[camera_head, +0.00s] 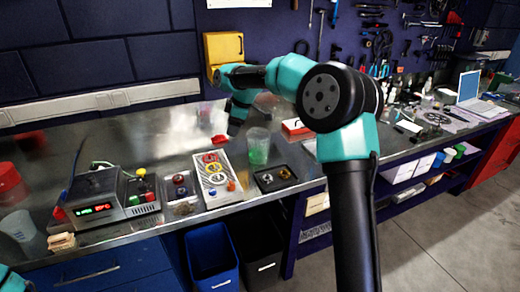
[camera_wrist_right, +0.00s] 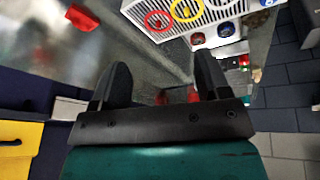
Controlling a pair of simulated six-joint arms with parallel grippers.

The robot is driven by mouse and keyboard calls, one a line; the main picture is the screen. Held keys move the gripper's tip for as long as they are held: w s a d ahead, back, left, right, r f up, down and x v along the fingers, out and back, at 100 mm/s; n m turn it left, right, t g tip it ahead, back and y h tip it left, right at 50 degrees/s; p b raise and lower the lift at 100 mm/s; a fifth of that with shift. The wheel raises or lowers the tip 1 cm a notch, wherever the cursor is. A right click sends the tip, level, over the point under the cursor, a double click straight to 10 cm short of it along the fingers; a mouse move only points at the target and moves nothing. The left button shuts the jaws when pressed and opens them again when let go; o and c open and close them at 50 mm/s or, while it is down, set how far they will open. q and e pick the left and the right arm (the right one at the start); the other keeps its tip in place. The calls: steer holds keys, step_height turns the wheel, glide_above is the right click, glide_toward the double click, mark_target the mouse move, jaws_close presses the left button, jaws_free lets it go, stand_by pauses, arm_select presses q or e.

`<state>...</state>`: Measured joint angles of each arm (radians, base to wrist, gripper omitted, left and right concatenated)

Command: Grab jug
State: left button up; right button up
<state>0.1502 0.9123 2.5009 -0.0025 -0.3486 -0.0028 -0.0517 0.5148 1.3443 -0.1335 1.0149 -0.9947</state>
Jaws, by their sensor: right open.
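The jug appears to be the clear, green-tinted vessel (camera_head: 258,148) standing upright on the metal bench, just right of the white ring tray. My right gripper (camera_head: 236,124) hangs behind and slightly left of it in the head view, with a small gap in the picture. In the right wrist view, its two dark fingers (camera_wrist_right: 157,82) are spread apart with nothing clearly held between them. I cannot make out the jug surely in that view. My left gripper is out of view; only a bit of teal arm shows at the bottom left.
The white tray (camera_head: 216,178) with coloured rings also shows in the wrist view (camera_wrist_right: 190,30). A red block (camera_head: 219,140) lies behind it. A small dark tray (camera_head: 265,188) sits in front of the jug. A device with red and green displays (camera_head: 112,207) stands left. The back left bench is clear.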

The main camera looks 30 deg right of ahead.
mark_target(263, 144)
steer(key=s+d+r+n+g+h, duration=0.1)
steer(key=d+r+n, duration=0.1)
steer(key=d, duration=0.3)
steer(key=s+d+r+n+g+h, duration=0.1)
steer(key=s+d+r+n, duration=0.1)
steer(key=d, duration=0.3)
steer(key=shift+d+r+n+g+h, duration=0.3)
steer(key=shift+d+r+g+h, duration=0.05)
steer(key=shift+d+g+h, duration=0.05)
steer(key=shift+f, duration=0.1)
steer(key=f, duration=1.2)
steer(key=shift+w, duration=0.35)
steer(key=shift+f, duration=0.1)
steer(key=shift+a+f, duration=0.1)
steer(key=shift+f, duration=2.45)
steer(key=shift+c, duration=0.2)
steer(key=c, duration=1.2)
